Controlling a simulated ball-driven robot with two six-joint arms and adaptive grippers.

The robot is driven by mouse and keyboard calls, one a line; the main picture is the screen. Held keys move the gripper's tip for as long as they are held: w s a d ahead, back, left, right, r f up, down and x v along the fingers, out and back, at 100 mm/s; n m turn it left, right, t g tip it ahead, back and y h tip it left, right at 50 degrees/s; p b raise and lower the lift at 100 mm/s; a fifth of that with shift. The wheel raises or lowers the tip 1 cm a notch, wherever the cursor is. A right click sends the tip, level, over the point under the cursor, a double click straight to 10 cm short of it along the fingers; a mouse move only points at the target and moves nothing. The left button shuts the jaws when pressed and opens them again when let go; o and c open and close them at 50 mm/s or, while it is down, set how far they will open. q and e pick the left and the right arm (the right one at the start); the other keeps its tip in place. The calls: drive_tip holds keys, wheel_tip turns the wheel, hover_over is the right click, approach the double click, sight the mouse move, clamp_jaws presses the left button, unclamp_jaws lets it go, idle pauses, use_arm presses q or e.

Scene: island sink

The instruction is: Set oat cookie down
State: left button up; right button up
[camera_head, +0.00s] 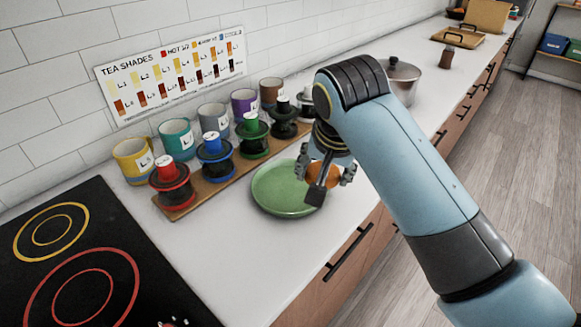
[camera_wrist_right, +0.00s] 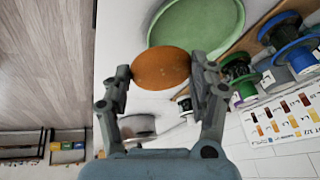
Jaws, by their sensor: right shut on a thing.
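My right gripper (camera_head: 325,178) is shut on the oat cookie (camera_head: 322,174), a round orange-brown disc. In the right wrist view, the cookie (camera_wrist_right: 160,68) sits between the two fingertips of the right gripper (camera_wrist_right: 161,72). A green plate (camera_head: 274,193) lies on the white counter, just left of the gripper in the head view. The plate also shows beyond the cookie in the right wrist view (camera_wrist_right: 205,25). Part of the plate's right side is hidden by the gripper. The cookie appears held above the counter near the plate's right edge. My left gripper is not in view.
A wooden rack (camera_head: 208,188) holds several coloured spools, with labelled mugs behind it, left of the plate. A black hob (camera_head: 80,255) is at the lower left. A metal pot (camera_head: 402,80) stands farther back. The counter in front of the plate is clear.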

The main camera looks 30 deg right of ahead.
hover_over(290, 187)
drive_tip(key=s, duration=0.2)
drive_tip(key=f, duration=0.5)
drive_tip(key=shift+w+a+f, duration=0.25)
drive_tip(key=shift+a+f, duration=0.05)
drive_tip(key=shift+f, duration=0.1)
drive_tip(key=shift+f+p, duration=0.4)
drive_tip(key=shift+f, duration=1.65)
drive_tip(key=shift+f, duration=0.1)
drive_tip(key=o, duration=1.2)
drive_tip(key=shift+c, duration=0.2)
drive_tip(key=v, duration=1.2)
